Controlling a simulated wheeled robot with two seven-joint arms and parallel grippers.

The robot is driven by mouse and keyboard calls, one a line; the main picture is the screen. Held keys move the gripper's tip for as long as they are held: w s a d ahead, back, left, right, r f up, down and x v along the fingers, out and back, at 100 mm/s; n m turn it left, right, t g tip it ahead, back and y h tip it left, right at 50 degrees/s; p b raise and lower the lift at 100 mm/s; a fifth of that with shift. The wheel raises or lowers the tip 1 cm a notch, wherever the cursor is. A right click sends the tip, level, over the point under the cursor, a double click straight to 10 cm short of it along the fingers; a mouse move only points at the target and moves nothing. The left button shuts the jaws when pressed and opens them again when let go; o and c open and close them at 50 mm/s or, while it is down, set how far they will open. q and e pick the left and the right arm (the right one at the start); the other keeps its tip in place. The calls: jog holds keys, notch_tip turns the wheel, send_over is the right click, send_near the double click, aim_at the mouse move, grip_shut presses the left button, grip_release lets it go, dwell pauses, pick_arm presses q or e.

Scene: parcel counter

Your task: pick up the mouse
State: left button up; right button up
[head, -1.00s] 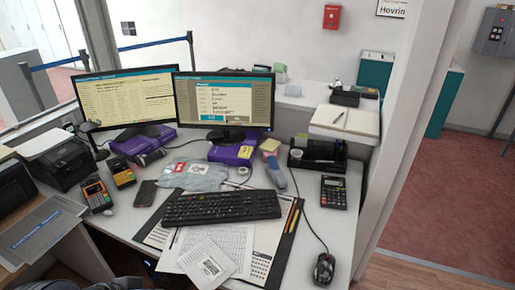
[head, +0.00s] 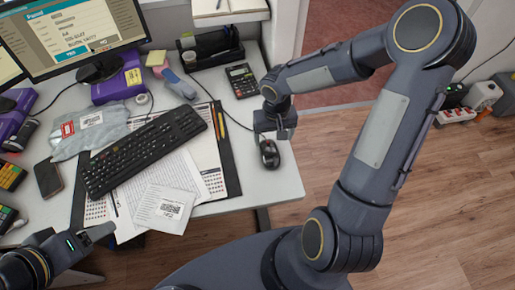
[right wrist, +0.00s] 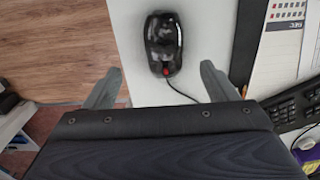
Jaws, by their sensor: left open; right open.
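The black computer mouse (head: 269,154) lies on the white desk near its right edge, with its cable running back across the desk. My right gripper (head: 274,136) is above the desk, just behind the mouse in the head view. In the right wrist view the mouse (right wrist: 163,44) lies beyond the two spread fingertips (right wrist: 157,80), roughly centred between them, with nothing held. My left gripper (head: 95,238) is low at the left, in front of the desk's front edge, open and well away from the mouse.
A black keyboard (head: 143,150) and papers (head: 167,207) lie left of the mouse. A calculator (head: 242,80) and black organiser (head: 203,50) stand behind it. The desk's right edge is close to the mouse, with wooden floor (head: 430,210) beyond.

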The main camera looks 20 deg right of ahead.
aim_at(270, 149)
jog(key=shift+w+a+f, duration=0.2)
jog(key=shift+w+f, duration=0.1)
jog(key=shift+f, duration=0.25)
jog(key=shift+a+f, duration=0.1)
jog(key=shift+f, duration=0.25)
notch_tip(270, 149, down, 7)
jog(key=shift+f, duration=0.1)
jog(key=shift+c, duration=0.2)
jog(key=c, duration=1)
jog(key=shift+r, duration=0.25)
